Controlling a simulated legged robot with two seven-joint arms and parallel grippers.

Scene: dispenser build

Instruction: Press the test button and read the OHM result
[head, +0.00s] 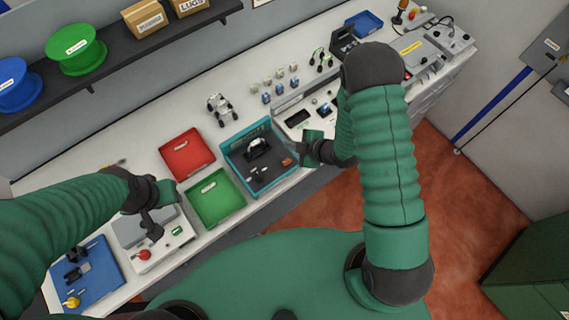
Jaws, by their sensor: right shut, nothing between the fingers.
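My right gripper (303,152) is shut and empty. It hangs at the front edge of the bench, between the teal-rimmed tray and a light panel. The light panel (292,122) has a dark display-like window (298,117) and small parts on it; my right arm hides part of it. I cannot make out a test button or any OHM reading. My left gripper (151,228) is over a grey box (130,229) with a red knob or button (145,255) at its front. Its fingers are too small and dark to tell open from shut.
A red tray (178,143), a green tray (198,211) and a teal-rimmed tray (233,152) lie mid-bench. A blue mat (98,290) is at lower left. Several small blocks and grey machines (436,62) stand farther right. A shelf (100,78) with spools runs behind.

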